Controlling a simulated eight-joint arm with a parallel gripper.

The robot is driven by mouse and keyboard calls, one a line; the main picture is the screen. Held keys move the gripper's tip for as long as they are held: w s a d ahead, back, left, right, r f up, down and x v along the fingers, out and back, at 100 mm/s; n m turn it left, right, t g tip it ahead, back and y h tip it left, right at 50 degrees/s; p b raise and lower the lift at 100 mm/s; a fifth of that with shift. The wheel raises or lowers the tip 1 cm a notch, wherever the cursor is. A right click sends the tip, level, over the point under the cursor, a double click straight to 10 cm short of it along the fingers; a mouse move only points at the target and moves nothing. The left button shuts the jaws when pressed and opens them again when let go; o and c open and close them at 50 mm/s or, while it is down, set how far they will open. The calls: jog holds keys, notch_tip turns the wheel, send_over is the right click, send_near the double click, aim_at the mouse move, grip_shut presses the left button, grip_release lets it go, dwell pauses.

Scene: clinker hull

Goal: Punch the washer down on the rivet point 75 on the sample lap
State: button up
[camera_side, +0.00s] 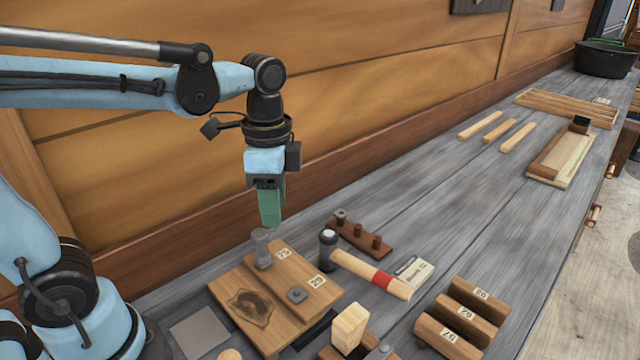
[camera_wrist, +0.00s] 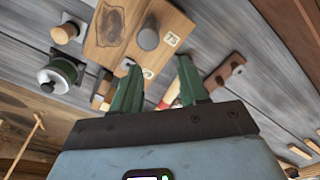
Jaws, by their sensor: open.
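The sample lap (camera_side: 232,292) is overlapping wooden boards on the bench, with a tag 75 (camera_side: 283,254) and a second tag (camera_side: 316,281). A grey, flared metal punch (camera_side: 262,250) stands upright on the lap beside tag 75. It also shows end-on in the wrist view (camera_wrist: 148,39). Any washer or rivet point under it is hidden. A dark square plate, perhaps a washer (camera_side: 297,295), lies by the second tag. My gripper (camera_side: 271,222) has green fingers pointing down above the punch. In the wrist view its fingers (camera_wrist: 157,72) are apart and empty, with the punch beyond their tips.
A hammer (camera_side: 382,280) lies right of the lap, near a dark rack with pegs (camera_side: 362,238) and a card (camera_side: 415,270). Numbered wooden blocks (camera_side: 470,310) stand at lower right. Wooden strips (camera_side: 498,130) and a black pot (camera_side: 604,60) lie farther back.

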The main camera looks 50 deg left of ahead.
aim_at(344, 254)
jog(key=w+d+f+m, duration=0.1)
jog(key=w+d+m, duration=0.1)
jog(key=w, duration=0.1)
jog(key=w+d+f+m, duration=0.2)
jog(key=w, duration=0.1)
jog(key=w+d+f+m, duration=0.1)
jog(key=w+d+m, duration=0.1)
jog(key=w+m, duration=0.1)
jog(key=shift+w+d+f, duration=0.3)
jog(key=shift+w+f, duration=0.1)
jog(key=shift+w, duration=0.1)
jog(key=shift+f, duration=4.45)
grip_shut()
jog(key=shift+r, duration=0.7)
jog(key=shift+r, duration=3.95)
